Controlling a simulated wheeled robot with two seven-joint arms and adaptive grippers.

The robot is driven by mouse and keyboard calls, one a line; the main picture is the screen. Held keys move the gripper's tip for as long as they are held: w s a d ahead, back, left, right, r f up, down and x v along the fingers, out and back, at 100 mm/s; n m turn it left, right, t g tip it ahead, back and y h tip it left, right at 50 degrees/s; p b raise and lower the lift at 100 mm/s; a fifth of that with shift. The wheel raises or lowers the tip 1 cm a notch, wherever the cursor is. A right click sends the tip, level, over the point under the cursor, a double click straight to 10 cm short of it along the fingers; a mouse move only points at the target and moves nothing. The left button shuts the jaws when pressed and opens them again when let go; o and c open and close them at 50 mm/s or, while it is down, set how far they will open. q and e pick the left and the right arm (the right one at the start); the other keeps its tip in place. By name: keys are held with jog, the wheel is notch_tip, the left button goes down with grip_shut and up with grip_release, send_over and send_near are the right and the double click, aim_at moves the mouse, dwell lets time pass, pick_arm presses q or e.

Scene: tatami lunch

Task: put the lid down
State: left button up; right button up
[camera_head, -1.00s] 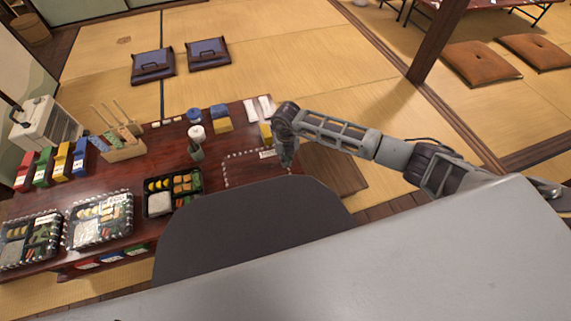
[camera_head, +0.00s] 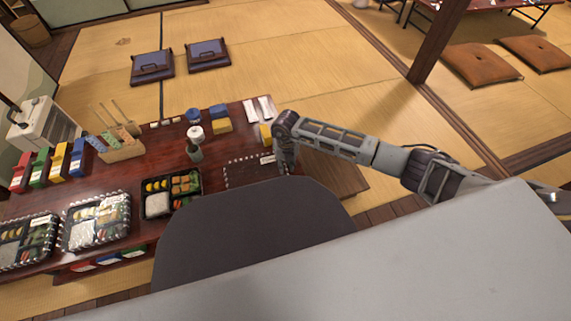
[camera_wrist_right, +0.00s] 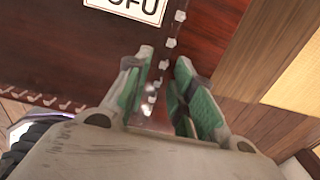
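The clear lid (camera_head: 229,175), with a white-dashed rim and a white label (camera_head: 267,160), lies low over the right end of the dark red table; I cannot tell if all of it touches the wood. The label (camera_wrist_right: 140,8) partly shows in the right wrist view, ending in "OFU". My right gripper (camera_head: 289,168) is at the lid's right edge, pointing down. In the wrist view its green-padded fingers (camera_wrist_right: 165,62) stand apart, with the rim running between them. An uncovered bento (camera_head: 172,193) sits left of the lid. My left gripper is not in view.
Two lidded bentos, one of them here (camera_head: 97,221), stand at the table's left. A bottle (camera_head: 195,142), blue and yellow blocks (camera_head: 220,120) and white packets (camera_head: 258,107) stand behind the lid.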

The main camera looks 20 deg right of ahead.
jog(key=shift+r, duration=0.1)
dwell(0.3)
jog(key=shift+r+p, duration=0.45)
jog(key=shift+r, duration=0.45)
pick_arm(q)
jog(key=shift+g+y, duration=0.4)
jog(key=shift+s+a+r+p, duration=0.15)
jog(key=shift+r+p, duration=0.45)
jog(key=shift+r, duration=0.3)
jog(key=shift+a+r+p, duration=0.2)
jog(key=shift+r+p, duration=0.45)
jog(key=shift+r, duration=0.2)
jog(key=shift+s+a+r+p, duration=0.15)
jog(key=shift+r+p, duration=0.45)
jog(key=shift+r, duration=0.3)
pick_arm(e)
notch_tip(320, 180, up, 10)
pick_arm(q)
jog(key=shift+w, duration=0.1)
